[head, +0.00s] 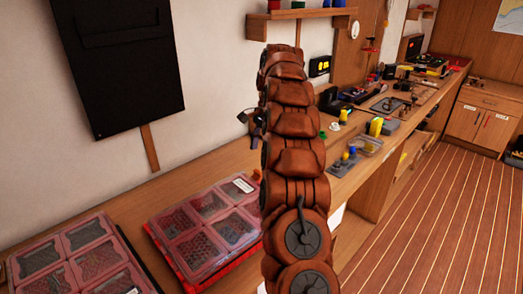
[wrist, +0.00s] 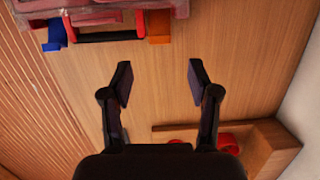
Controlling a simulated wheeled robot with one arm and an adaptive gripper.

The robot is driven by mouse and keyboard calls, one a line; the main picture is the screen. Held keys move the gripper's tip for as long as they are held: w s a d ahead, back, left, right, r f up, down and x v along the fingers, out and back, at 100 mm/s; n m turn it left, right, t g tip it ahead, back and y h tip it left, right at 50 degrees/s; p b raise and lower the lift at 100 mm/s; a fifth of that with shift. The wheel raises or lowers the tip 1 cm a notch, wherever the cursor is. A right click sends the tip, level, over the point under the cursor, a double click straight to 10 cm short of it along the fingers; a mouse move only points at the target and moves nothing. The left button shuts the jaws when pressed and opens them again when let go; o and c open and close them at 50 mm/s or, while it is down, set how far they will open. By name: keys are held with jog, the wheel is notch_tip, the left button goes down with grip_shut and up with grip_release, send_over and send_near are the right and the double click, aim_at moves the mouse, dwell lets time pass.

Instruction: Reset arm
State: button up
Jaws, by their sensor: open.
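My arm (head: 296,150) stands raised in the middle of the head view, a column of brown links in front of the workbench. In the wrist view my gripper (wrist: 159,82) is open, its two dark fingers apart with only bare wood between them. Nothing is held. In the head view a dark shape at the arm's left edge may be part of my gripper, but I cannot tell. The arm hides part of the bench and wall.
Two red compartment cases (head: 207,228) (head: 78,262) lie on the workbench (head: 130,196) at left. A black panel (head: 118,60) and a shelf (head: 305,13) are on the wall. Tools crowd the bench farther back. The plank floor (head: 430,220) at right is clear.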

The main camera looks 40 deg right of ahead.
dwell(0.5)
jog(key=s+a+r+n, duration=0.2)
jog(key=s+a+n, duration=0.15)
jog(key=a, duration=0.35)
jog(key=s+a+r+n+g, duration=0.1)
jog(key=s+a+n, duration=0.2)
jog(key=s+a, duration=0.35)
jog(key=s+a+r+n, duration=0.2)
jog(key=s+a+n, duration=0.1)
jog(key=a, duration=0.5)
jog(key=s+a+f+n, duration=0.2)
jog(key=s+a+f, duration=0.1)
jog(key=s, duration=0.5)
jog(key=s+a+f+n+h, duration=0.1)
jog(key=s+a+f+n, duration=0.1)
jog(key=s, duration=0.7)
jog(key=s+a+f+n+h, duration=0.1)
jog(key=s+a+f+n, duration=0.2)
jog(key=s, duration=0.5)
jog(key=shift+s+a+f+g+p, duration=0.3)
jog(key=shift+s+p, duration=0.1)
jog(key=shift+p, duration=0.05)
jog(key=shift+n, duration=0.25)
